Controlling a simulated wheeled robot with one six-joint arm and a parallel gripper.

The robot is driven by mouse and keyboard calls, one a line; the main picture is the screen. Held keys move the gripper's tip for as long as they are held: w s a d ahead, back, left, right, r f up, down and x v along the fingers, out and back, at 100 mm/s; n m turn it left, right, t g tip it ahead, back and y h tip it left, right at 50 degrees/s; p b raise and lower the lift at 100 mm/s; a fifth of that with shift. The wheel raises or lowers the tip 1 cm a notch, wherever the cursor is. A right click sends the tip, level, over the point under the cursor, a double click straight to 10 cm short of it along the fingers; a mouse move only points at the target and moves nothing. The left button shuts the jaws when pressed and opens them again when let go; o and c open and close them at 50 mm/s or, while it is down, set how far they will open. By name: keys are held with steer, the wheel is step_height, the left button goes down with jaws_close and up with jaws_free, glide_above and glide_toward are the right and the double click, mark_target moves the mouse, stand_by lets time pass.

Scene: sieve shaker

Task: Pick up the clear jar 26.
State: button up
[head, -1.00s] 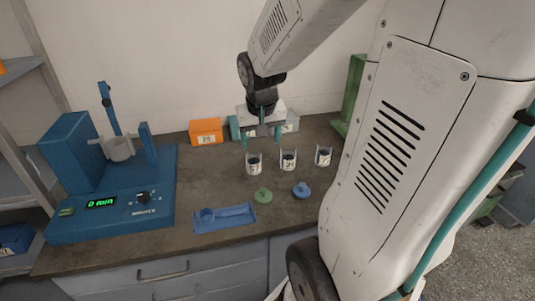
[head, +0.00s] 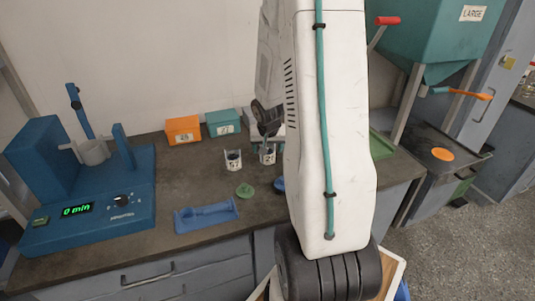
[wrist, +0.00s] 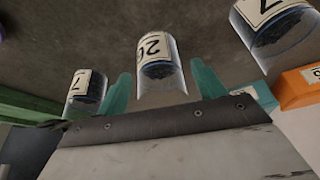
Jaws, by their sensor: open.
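The clear jar 26 (wrist: 160,70) stands in the middle of the wrist view, with a white label and dark contents. In the head view it is the jar (head: 267,155) partly hidden beside my arm. My gripper (wrist: 163,88) is open, its two teal fingers on either side of the jar's near end in the picture. I cannot tell whether they touch it. In the head view the fingers are mostly hidden by my arm.
Jar 57 (head: 233,160) stands to the left; another labelled jar (wrist: 82,92) is on the other side. A green lid (head: 244,191), blue lid (head: 279,184) and blue holder (head: 206,216) lie in front. Orange (head: 183,130) and teal (head: 222,122) boxes stand behind. The shaker (head: 80,195) is left.

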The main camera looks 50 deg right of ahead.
steer(key=shift+x, duration=1)
steer(key=shift+r, duration=0.1)
steer(key=c, duration=1.2)
